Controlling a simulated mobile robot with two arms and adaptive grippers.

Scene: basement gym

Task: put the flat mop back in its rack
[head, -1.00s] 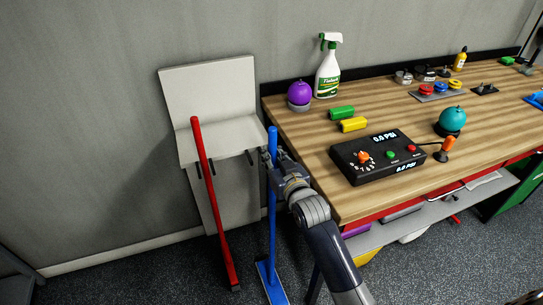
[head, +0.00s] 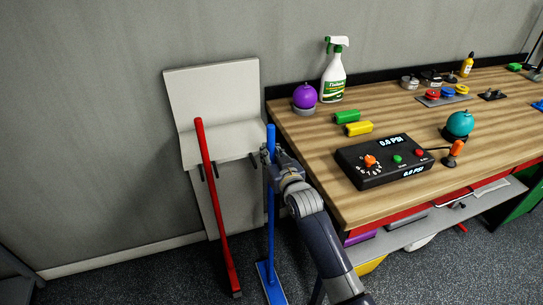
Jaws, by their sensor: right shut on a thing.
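The flat mop (head: 271,215) has a blue pole and a flat blue head that is low at the floor. It stands nearly upright in the head view, left of the workbench. My right gripper (head: 270,156) is shut on the upper part of its pole. The rack (head: 213,92) is a pale grey panel with a shelf and dark prongs below it, against the wall. The mop pole is just right of the rack's prongs. A red-handled tool (head: 213,190) leans at the rack's left part. My left gripper is not in view.
The wooden workbench (head: 310,130) stands close on the right, its left edge near my right arm. It carries a spray bottle (head: 333,75), a purple ball (head: 304,96) and a black control box (head: 383,161).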

